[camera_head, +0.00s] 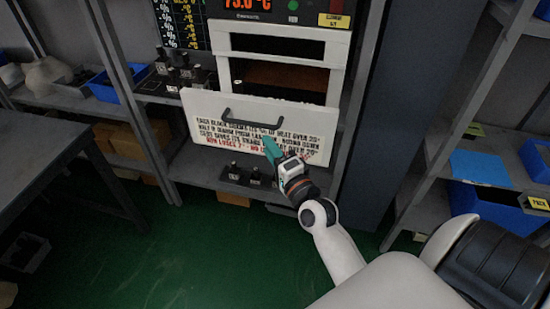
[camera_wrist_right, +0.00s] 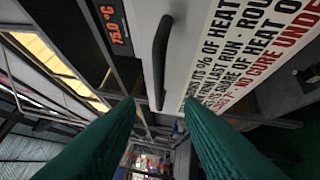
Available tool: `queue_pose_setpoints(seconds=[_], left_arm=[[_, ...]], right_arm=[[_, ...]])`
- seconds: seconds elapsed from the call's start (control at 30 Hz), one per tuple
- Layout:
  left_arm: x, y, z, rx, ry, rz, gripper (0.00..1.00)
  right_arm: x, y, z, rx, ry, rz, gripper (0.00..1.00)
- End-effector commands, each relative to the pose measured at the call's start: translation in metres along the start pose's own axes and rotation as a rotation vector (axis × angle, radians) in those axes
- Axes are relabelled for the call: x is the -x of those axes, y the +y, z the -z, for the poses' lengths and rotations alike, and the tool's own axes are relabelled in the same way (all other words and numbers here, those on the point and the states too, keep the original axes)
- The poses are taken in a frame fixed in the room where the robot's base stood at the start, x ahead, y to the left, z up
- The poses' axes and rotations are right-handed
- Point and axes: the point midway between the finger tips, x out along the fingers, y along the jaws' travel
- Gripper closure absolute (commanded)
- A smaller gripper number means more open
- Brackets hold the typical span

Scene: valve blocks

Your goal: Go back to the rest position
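My right gripper (camera_head: 272,150) is in front of the white oven door (camera_head: 200,107), near its black bar handle (camera_head: 250,124). In the right wrist view, my right gripper's two teal fingers (camera_wrist_right: 159,103) are spread with nothing held between them. The handle (camera_wrist_right: 160,60) lies ahead of the gap, apart from the fingers. The door is lowered and tilted outward, and the dark oven opening (camera_head: 270,76) shows above it. My left gripper is not in view.
Small dark valve blocks (camera_head: 182,75) stand on the shelf left of the oven, and more sit below the door. A shelf rack with blue bins (camera_head: 490,207) is at right. A dark table (camera_head: 40,145) is at left. Green floor (camera_head: 200,260) is clear in front.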

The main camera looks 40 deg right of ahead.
Motion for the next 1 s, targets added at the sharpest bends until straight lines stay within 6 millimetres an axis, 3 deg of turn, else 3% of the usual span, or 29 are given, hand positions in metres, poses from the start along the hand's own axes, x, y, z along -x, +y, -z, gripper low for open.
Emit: queue_pose_setpoints(seconds=[0.2,0.77,0.87,0.97,1.0], left_arm=[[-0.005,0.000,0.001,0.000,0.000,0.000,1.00],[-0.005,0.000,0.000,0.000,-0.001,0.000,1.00],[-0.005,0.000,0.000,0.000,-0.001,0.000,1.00],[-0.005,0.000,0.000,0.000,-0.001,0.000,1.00],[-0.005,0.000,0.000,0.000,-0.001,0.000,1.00]], right_arm=[[0.019,0.000,0.000,0.000,-0.001,-0.001,0.66],[0.020,-0.001,0.000,0.001,0.000,0.001,0.66],[0.020,-0.015,0.004,0.022,0.007,0.031,0.66],[0.021,-0.056,0.014,0.087,0.034,0.114,0.66],[0.023,-0.079,0.021,0.126,0.053,0.161,0.66]])
